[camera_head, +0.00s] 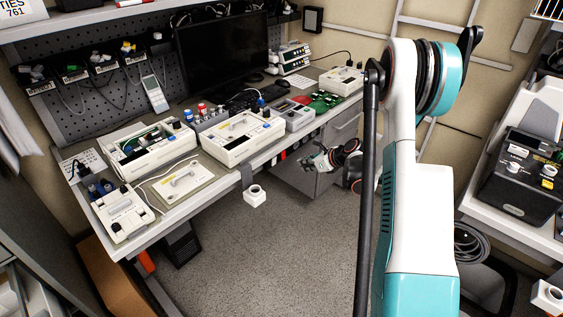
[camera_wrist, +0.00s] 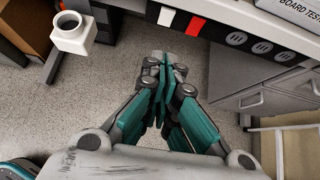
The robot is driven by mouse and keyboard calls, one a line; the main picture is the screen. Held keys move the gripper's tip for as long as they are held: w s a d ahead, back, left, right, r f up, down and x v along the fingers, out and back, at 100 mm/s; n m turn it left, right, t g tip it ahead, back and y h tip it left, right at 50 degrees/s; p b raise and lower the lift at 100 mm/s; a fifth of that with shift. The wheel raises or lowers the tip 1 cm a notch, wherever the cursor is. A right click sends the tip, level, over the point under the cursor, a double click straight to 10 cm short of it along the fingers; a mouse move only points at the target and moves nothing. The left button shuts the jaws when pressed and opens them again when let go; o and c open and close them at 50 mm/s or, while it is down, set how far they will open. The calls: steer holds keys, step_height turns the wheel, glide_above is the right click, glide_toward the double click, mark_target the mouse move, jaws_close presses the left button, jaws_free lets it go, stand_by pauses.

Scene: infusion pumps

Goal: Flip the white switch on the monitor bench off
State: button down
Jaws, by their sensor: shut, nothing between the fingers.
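The monitor bench (camera_head: 232,172) has a strip under its front edge. In the wrist view, a small white switch (camera_wrist: 166,16) sits on this black strip (camera_wrist: 212,33), left of a red switch (camera_wrist: 191,23). The white switch also shows, very small, in the head view (camera_head: 274,161). Which way it is tipped is too small to tell. My gripper (camera_wrist: 164,66) is shut and empty, its teal fingers together, below and apart from the strip. In the head view my gripper (camera_head: 308,164) is in front of the bench drawers, partly blurred into them.
A white cup-like holder (camera_head: 255,195) juts from the bench front, left of the switches; it shows in the wrist view (camera_wrist: 72,33). Grey drawers (camera_head: 340,135) stand under the bench at right. Open pumps (camera_head: 240,138) line the top. The floor (camera_head: 250,250) in front is clear.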

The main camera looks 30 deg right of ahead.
steer(key=shift+d+f, duration=0.25)
steer(key=shift+f, duration=0.05)
steer(key=b, duration=0.4)
glide_toward(275, 164)
steer(key=x, duration=0.4)
steer(key=shift+w+f, duration=0.15)
steer(key=shift+f, duration=0.1)
